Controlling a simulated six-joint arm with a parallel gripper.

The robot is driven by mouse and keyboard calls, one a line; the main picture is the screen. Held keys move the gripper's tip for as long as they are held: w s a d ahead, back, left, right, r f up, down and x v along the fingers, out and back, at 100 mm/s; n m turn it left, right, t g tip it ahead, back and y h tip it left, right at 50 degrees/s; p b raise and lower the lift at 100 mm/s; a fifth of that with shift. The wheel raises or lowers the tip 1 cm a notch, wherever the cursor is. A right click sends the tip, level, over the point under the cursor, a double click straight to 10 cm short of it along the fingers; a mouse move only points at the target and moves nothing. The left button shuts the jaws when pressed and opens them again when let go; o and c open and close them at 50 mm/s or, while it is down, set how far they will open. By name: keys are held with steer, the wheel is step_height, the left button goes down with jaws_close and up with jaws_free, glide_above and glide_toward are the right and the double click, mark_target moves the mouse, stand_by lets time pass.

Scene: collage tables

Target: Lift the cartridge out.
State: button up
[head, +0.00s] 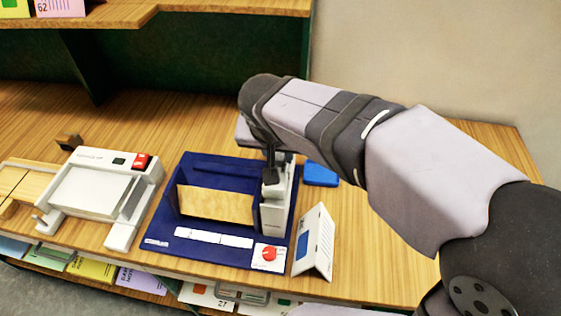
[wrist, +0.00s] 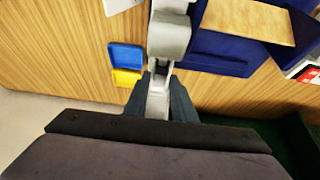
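A tall, narrow light-grey device (head: 277,205) stands at the right side of a dark blue holder (head: 190,245). I cannot tell which part of it is the cartridge. My gripper (head: 270,174) points down over the top of this device, its dark fingers overlapping its upper end. In the wrist view the grey device (wrist: 168,38) runs down between the two dark fingers of my gripper (wrist: 158,84). The fingers are on either side of a grey part. Whether they press on it is not clear, and my gripper's own body hides the lower end.
A cardboard-coloured panel (head: 215,204) stands in the holder. A white machine with a red switch (head: 98,190) is at left. A white folded card (head: 314,243) stands at front right. A small blue box (head: 320,175) lies behind it.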

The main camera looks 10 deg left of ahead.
mark_target(280, 160)
steer(key=shift+c, duration=0.4)
steer(key=c, duration=0.4)
steer(key=shift+c, duration=0.2)
steer(key=shift+r, duration=0.15)
steer(key=shift+r+p, duration=2.25)
steer(key=shift+r, duration=0.65)
steer(key=shift+d, duration=0.1)
